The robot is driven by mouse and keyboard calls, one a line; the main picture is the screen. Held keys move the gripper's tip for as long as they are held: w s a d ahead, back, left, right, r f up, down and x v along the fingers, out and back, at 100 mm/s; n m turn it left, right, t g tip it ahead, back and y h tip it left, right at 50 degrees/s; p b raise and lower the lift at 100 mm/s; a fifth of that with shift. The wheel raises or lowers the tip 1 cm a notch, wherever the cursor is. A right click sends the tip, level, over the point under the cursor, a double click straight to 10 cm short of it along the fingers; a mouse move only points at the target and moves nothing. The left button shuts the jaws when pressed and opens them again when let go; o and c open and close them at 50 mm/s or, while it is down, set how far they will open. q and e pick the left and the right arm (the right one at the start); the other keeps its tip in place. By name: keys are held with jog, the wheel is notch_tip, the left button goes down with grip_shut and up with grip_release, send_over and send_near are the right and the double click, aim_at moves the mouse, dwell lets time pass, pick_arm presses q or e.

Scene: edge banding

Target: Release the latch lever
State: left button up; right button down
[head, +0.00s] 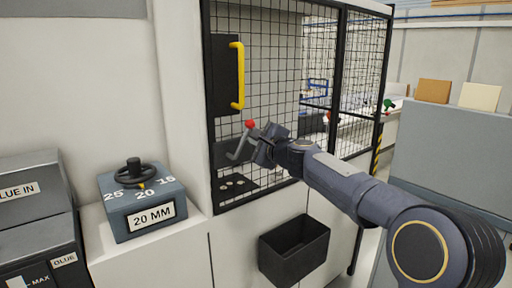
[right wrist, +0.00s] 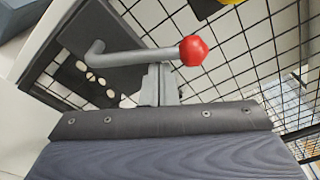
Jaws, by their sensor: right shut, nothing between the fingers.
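The latch lever (head: 239,150) is a grey bent rod with a red ball knob (head: 250,124), in front of the mesh guard door. In the right wrist view the lever (right wrist: 135,58) runs crosswise, its bent end at left and the red knob (right wrist: 194,51) at right. My right gripper (head: 257,137) is at the lever, close to the knob. Its fingers (right wrist: 160,75) look shut with nothing between them, and their tips overlap the rod left of the knob. I cannot tell whether they touch it. My left gripper is out of view.
A yellow handle (head: 238,76) is on the black-framed mesh door (head: 270,60) above the lever. A black bin (head: 294,250) hangs below. A blue-grey dial box (head: 145,205) marked 20 MM and a glue unit (head: 35,220) stand at left.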

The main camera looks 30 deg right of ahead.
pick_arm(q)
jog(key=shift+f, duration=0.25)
pick_arm(e)
jog(key=shift+a+r+n, duration=0.2)
jog(key=shift+n, duration=0.1)
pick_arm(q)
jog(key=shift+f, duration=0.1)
pick_arm(e)
jog(key=shift+f, duration=0.1)
